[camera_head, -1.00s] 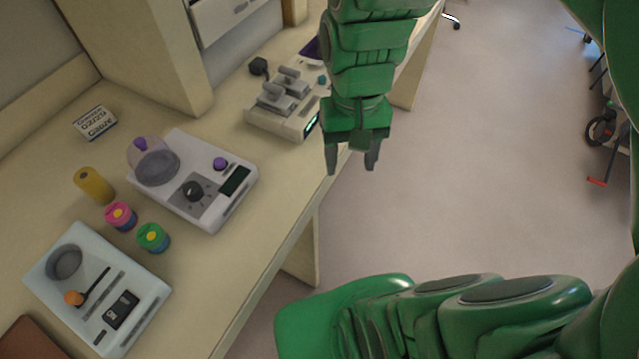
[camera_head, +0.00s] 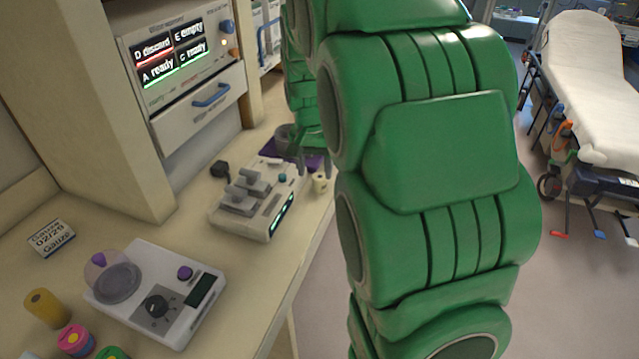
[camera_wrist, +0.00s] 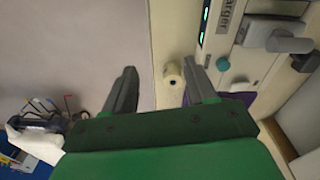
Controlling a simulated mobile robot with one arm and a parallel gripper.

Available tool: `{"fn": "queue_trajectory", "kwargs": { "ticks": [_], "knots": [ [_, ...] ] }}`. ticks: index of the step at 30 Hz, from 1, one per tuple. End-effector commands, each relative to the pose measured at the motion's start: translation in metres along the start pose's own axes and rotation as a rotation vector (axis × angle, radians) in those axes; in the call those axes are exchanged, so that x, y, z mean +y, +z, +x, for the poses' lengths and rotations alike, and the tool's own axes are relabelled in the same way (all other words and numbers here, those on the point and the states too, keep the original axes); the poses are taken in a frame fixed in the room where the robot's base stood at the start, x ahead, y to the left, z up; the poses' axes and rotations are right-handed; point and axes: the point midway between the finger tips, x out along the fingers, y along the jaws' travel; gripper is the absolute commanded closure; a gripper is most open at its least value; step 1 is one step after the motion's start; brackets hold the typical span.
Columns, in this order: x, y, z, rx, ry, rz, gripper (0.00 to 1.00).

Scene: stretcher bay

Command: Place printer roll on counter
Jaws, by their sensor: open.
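The printer roll (camera_head: 320,183) is a small cream cylinder standing on the counter (camera_head: 270,262) near its front edge, right of a charger unit. In the wrist view the roll (camera_wrist: 173,75) shows its end with a dark hole, beyond the fingers and nearer the right one. My gripper (camera_wrist: 160,67) is open, with nothing between its fingers. In the head view my gripper (camera_head: 313,165) is small and partly hidden behind my arm, just above and behind the roll. I cannot tell whether it touches the roll.
The charger unit (camera_head: 258,205) stands close beside the roll. A purple mat (camera_head: 312,161) lies just behind. A white device with a dial (camera_head: 160,300) and a gauze box (camera_head: 52,238) are nearer. A stretcher (camera_head: 590,90) stands across the floor at right.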

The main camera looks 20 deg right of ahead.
Motion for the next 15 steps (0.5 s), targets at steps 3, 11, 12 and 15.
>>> {"fn": "queue_trajectory", "kwargs": {
  "ticks": [3,11,12,15],
  "knots": [
    [-0.004,-0.032,0.015,0.017,-0.003,0.052,0.44],
    [-0.008,-0.08,0.038,0.048,-0.012,0.138,0.44],
    [-0.008,-0.084,0.04,0.051,-0.013,0.145,0.44],
    [-0.008,-0.09,0.043,0.054,-0.014,0.158,0.44]
  ]
}}
